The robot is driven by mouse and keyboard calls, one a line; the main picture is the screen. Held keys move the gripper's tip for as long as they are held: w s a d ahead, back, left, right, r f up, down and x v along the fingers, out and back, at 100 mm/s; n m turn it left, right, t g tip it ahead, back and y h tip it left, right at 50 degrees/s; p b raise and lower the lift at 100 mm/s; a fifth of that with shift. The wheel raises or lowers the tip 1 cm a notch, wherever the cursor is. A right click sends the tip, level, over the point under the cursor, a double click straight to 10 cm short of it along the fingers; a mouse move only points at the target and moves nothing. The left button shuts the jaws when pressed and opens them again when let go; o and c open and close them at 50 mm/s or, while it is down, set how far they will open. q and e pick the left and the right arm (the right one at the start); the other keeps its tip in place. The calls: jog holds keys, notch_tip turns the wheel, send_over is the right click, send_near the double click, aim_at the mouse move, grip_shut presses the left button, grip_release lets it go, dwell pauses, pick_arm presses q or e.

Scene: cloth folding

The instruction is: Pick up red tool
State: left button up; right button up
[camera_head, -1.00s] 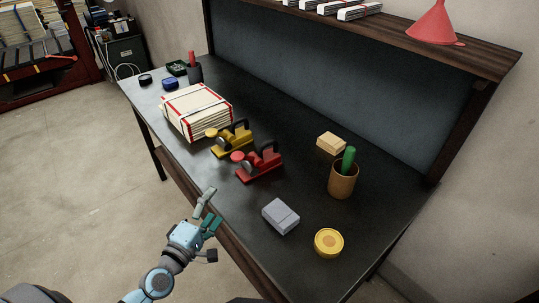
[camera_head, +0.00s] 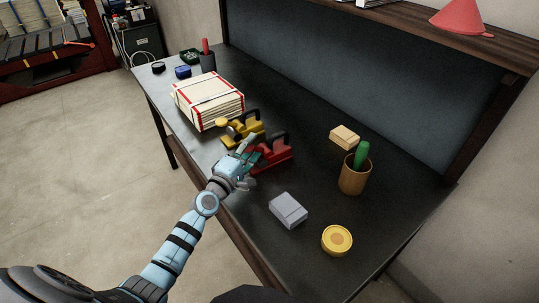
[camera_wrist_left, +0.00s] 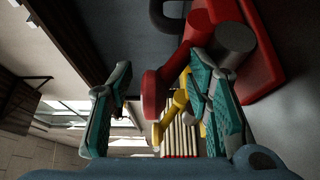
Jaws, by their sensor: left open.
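The red tool (camera_head: 273,155) is a red hand plane with a dark handle, standing on the dark workbench (camera_head: 240,210). In the left wrist view the red tool (camera_wrist_left: 240,45) fills the upper right, with its round knob toward the middle. My left gripper (camera_head: 250,150) is at the tool's front end and covers part of it. In the left wrist view my left gripper (camera_wrist_left: 160,85) has its fingers apart, with the red knob showing between them. I cannot tell whether a finger touches the tool. My right gripper is not in view.
A yellow plane (camera_head: 242,128) stands close behind the red tool. A strapped paper stack (camera_head: 205,102) is farther left. A grey box (camera_head: 288,210), a yellow round tin (camera_head: 337,240), a brown cup (camera_head: 354,178) and a tan block (camera_head: 344,137) are to the right.

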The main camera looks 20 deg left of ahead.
pick_arm(q)
grip_shut()
jog(key=shift+r, duration=0.1)
dwell(0.3)
jog(key=shift+r, duration=0.15)
